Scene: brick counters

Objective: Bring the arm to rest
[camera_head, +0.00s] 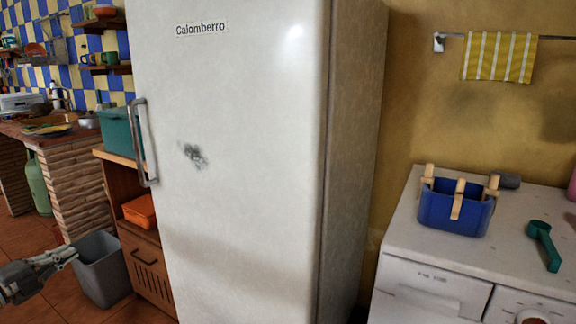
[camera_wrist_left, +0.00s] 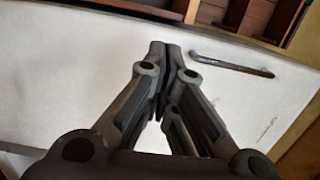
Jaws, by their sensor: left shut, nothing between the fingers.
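My left gripper (camera_head: 68,253) comes in at the lower left of the head view, in front of the grey bin. In the left wrist view its two fingers (camera_wrist_left: 168,50) meet at the tips, shut and empty. A white fridge (camera_head: 240,160) with a metal handle (camera_head: 142,143) stands in the middle of the head view, its door closed. The fridge door (camera_wrist_left: 95,65) and handle (camera_wrist_left: 232,64) also show in the left wrist view, behind the fingers. My right gripper is not in view.
A grey bin (camera_head: 101,268) stands on the floor beside a wooden cabinet (camera_head: 148,262). A white washing machine (camera_head: 400,235) at right bears a blue basket (camera_head: 447,208) with clothespins and a green scoop (camera_head: 544,243). A brick counter (camera_head: 72,190) is at left.

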